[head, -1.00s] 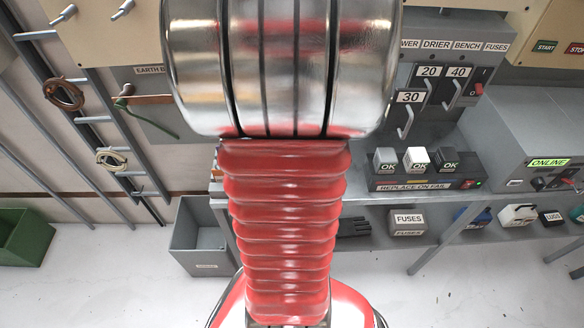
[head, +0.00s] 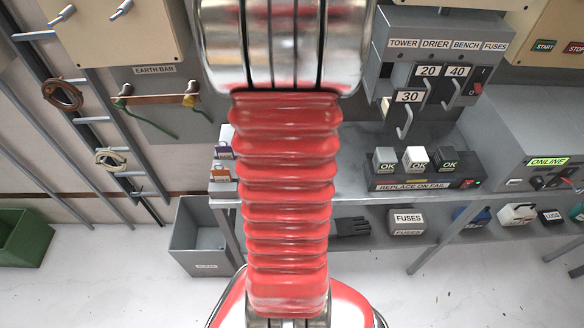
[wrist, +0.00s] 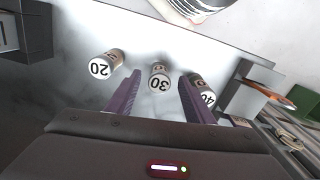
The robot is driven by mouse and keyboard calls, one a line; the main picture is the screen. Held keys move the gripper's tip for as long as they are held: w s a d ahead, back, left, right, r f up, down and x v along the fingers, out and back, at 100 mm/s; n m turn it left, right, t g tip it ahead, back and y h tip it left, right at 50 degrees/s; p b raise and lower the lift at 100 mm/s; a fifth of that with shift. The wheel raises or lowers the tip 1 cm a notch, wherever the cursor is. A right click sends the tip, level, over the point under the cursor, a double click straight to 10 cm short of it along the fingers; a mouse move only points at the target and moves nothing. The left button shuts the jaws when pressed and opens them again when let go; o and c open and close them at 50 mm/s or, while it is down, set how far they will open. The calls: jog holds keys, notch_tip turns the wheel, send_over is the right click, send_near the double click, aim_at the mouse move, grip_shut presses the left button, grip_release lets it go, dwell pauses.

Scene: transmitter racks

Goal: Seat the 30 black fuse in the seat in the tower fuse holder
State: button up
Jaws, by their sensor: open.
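In the wrist view the 30 fuse (wrist: 160,78) is a short cylinder with a white end marked 30, seen nearly end-on. My gripper (wrist: 159,82) is open, with one purple jaw on each side of this fuse. I cannot tell whether either jaw touches it. The 20 fuse (wrist: 106,64) lies outside the left jaw and the 40 fuse (wrist: 203,93) is close by the right jaw, partly covered by it. In the head view the fuse holder panel (head: 440,27) carries TOWER, DRIER, BENCH and FUSES labels.
Hooks hang under 20, 30 and 40 tags (head: 410,97) below the panel. A tester (head: 425,182) with several OK-marked blocks stands on the grey bench. A FUSES box (head: 407,222) sits on the shelf beneath. A grey bin (head: 195,245) stands on the floor.

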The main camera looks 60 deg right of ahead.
jog(key=shift+f, duration=0.65)
jog(key=shift+c, duration=0.5)
jog(key=c, duration=1.1)
